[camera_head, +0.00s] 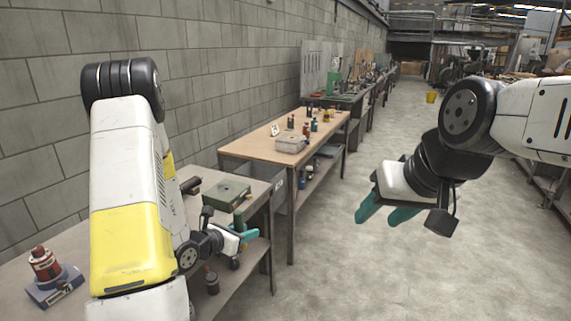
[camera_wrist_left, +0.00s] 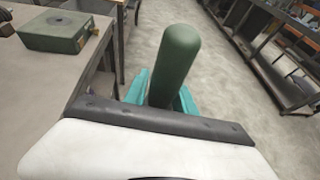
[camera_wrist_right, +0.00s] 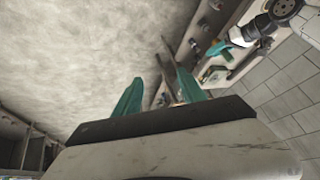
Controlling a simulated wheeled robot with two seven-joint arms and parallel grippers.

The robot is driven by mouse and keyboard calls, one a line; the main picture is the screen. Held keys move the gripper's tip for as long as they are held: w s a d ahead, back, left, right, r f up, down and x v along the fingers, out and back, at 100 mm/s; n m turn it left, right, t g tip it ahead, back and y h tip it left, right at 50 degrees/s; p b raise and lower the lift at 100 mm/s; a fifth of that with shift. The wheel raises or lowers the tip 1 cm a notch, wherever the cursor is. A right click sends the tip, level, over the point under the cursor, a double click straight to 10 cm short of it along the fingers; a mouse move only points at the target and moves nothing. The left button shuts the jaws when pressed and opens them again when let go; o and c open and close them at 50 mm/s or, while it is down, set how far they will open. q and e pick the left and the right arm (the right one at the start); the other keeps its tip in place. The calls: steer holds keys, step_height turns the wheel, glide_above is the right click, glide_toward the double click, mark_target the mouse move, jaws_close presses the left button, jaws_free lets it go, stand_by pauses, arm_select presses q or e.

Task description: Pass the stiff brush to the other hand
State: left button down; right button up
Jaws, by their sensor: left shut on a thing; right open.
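The stiff brush shows as a dark green rounded cylinder (camera_wrist_left: 175,62) standing up between my left gripper's teal fingers in the left wrist view. Its green top also shows in the head view (camera_head: 239,219). My left gripper (camera_head: 246,233) is shut on it, just off the right edge of the near bench. The brush's lower end and bristles are not clear. My right gripper (camera_head: 388,212) is open and empty, higher and well to the right over the floor. Its two teal fingers stand apart in the right wrist view (camera_wrist_right: 158,95).
A green box (camera_head: 226,195) and a red-and-dark item on a blue-grey box (camera_head: 54,285) sit on the near bench (camera_head: 20,277). A second bench (camera_head: 255,148) behind holds a grey box (camera_head: 291,144) and small bottles. The floor between my grippers is clear.

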steer(key=shift+o, duration=0.3)
steer(key=w+a+r+m+g, duration=0.2)
steer(key=w+a+r+m, duration=0.15)
steer(key=w, duration=0.35)
steer(key=w+a+r+m+g, duration=0.25)
steer(key=w+a+m, duration=0.2)
steer(key=w, duration=0.25)
steer(key=w+a+f+m+g+h, duration=0.1)
steer(key=w+a+m, duration=0.25)
steer(key=a, duration=0.35)
steer(key=w+a+f+m+g+h, duration=0.1)
steer(key=w+a+f+m, duration=0.1)
steer(key=w+a, duration=0.35)
arm_select(q)
steer(key=d+r+m+g+h, duration=0.6)
steer(key=d+r+m, duration=0.1)
steer(key=d, duration=0.4)
steer(key=shift+r+m, duration=0.3)
steer(key=shift+r, duration=0.2)
arm_select(e)
step_height(320, 180, down, 11)
steer(key=shift+s+a, duration=0.15)
steer(key=shift+a, duration=0.2)
arm_select(q)
steer(key=shift+d, duration=0.1)
